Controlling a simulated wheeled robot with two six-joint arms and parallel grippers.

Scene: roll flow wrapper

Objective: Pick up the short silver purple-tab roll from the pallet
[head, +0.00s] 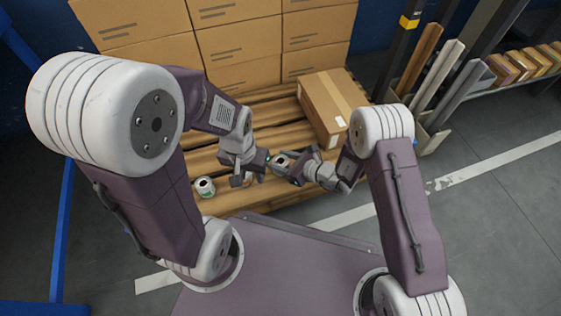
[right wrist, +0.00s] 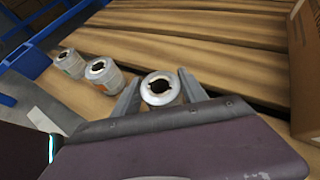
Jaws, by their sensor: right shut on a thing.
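A short silver roll (right wrist: 160,89) with a dark core stands between the fingers of my right gripper (right wrist: 158,92) in the right wrist view. The gripper is shut on it, and the roll's top faces up. In the head view the roll (head: 282,161) shows small at the tip of my right gripper (head: 284,163), low over the pallet (head: 225,200). I cannot make out its tab colour or whether it touches the boards. My left gripper (head: 248,179) is just left of it, with its fingers apart and nothing seen between them.
Another silver roll (head: 205,187) stands on the pallet's left front. Two silver rolls (right wrist: 102,74) (right wrist: 71,63) with orange marks stand left of the held one in the right wrist view. A carton (head: 331,103) lies on the pallet's right; stacked cartons (head: 240,55) fill the back.

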